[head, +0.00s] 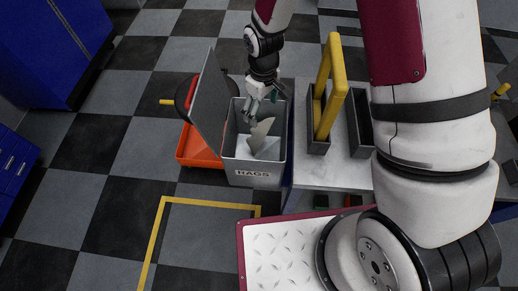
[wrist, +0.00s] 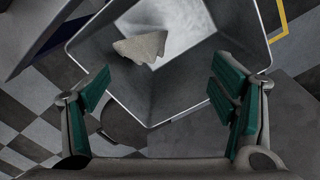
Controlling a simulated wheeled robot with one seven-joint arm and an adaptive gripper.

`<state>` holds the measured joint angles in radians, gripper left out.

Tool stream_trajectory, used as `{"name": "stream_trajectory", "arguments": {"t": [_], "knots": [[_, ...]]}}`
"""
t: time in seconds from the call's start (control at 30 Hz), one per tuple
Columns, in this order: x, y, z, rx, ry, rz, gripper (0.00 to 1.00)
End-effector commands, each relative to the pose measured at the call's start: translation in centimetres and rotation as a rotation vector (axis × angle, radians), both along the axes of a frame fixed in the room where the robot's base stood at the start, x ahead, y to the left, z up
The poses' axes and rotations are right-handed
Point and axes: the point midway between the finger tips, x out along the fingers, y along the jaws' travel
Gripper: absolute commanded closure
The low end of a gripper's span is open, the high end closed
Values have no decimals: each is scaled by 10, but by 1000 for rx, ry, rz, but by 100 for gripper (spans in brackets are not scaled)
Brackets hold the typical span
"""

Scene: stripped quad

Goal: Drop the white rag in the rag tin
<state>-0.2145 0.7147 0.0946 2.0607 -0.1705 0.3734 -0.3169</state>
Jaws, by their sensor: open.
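The rag tin (head: 242,178) is a grey open-topped bin marked RAGS, with its flat lid (head: 208,105) standing up on its left side. The white rag (head: 262,134) is a pale crumpled piece within the tin's mouth, below my gripper (head: 260,108). I cannot tell whether it rests on the bottom or is in the air. In the wrist view the rag (wrist: 143,46) shows inside the tin's rim (wrist: 150,125), beyond the fingertips and apart from them. My gripper (wrist: 160,85) is open, its green-padded fingers wide apart and empty above the tin.
A red-orange cart or tray (head: 190,155) with a yellow handle stands left of the tin. A grey bench (head: 340,172) close on the right holds a yellow-handled caddy (head: 330,85).

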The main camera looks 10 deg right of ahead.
Motion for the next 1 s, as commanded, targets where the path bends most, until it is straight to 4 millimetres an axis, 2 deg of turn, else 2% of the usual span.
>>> {"name": "stream_trajectory", "arguments": {"t": [0.17, 0.5, 0.7, 1.0], "knots": [[1, 0, 11, 1, -2, 0, 21], [2, 0, 76, 1, -6, -2, 21], [1, 0, 107, 1, -4, 0, 21], [0, 0, 120, 0, 0, 0, 21]]}}
